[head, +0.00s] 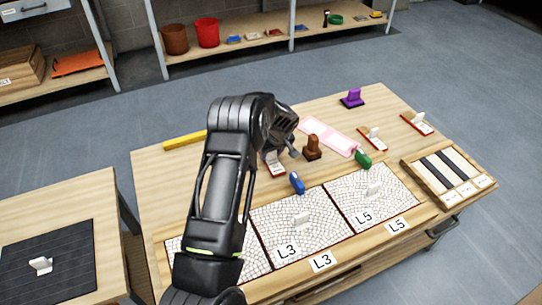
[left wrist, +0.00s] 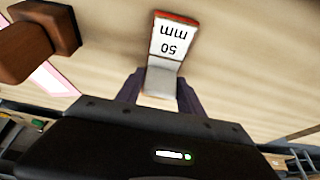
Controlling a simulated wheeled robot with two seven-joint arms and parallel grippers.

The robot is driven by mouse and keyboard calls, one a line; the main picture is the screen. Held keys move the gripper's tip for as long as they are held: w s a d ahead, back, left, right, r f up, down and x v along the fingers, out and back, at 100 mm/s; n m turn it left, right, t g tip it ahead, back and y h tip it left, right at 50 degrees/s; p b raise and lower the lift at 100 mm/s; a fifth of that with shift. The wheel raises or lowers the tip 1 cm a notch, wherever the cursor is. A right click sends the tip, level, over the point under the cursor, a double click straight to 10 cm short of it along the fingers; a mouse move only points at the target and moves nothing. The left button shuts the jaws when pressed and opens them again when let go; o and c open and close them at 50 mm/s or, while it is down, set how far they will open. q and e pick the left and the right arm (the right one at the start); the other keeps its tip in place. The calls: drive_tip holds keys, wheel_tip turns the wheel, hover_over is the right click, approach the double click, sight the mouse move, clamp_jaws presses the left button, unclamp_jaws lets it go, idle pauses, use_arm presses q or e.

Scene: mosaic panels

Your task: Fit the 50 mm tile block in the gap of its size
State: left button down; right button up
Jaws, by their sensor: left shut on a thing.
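The 50 mm tile block (left wrist: 172,42) has a white face reading "50 mm", a red edge and a pale grip. It shows in the head view (head: 274,170), partly hidden. My left gripper (left wrist: 160,92) is shut on its grip, near the table's middle; whether the block touches the table is unclear. Mosaic panels with pale stones lie along the front: the middle one (head: 285,243) is marked L3, the right one (head: 365,215) L5. A small white upright piece stands on each. My arm hides much of the left panel (head: 258,262). The right gripper is out of view.
Other red-edged blocks (head: 375,140) (head: 418,125) lie at the right. A brown stamp-like piece (head: 313,148), blue (head: 297,183) and green (head: 363,159) items and a pink sheet (head: 328,135) are near the gripper. A slotted tray (head: 483,183) is at the right end.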

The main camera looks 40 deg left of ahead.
use_arm(q)
wheel_tip(320, 180, up, 10)
drive_tip(key=shift+f, duration=0.2)
idle(1.0)
drive_tip(key=shift+d+f+m, duration=0.15)
drive_tip(key=shift+f+m, duration=0.1)
drive_tip(key=shift+m, duration=0.25)
drive_tip(key=s+d+r+m+h+p, duration=0.1)
drive_tip(key=s+d+r+m+p, duration=0.1)
drive_tip(key=d+r, duration=0.4)
drive_tip(key=s+d+r+m+t+h+p, duration=0.1)
drive_tip(key=s+d+r+m+p, duration=0.2)
drive_tip(key=d, duration=1.1)
drive_tip(key=s+d+r+m+t+h+p, duration=0.1)
drive_tip(key=s+d+r+m+h+p, duration=0.1)
drive_tip(key=d+r+m+p, duration=0.4)
drive_tip(key=d+r, duration=0.4)
drive_tip(key=shift+s+d+r+m, duration=0.3)
drive_tip(key=shift+s+d+r, duration=0.05)
drive_tip(key=shift+d, duration=0.05)
drive_tip(key=shift+f, duration=0.1)
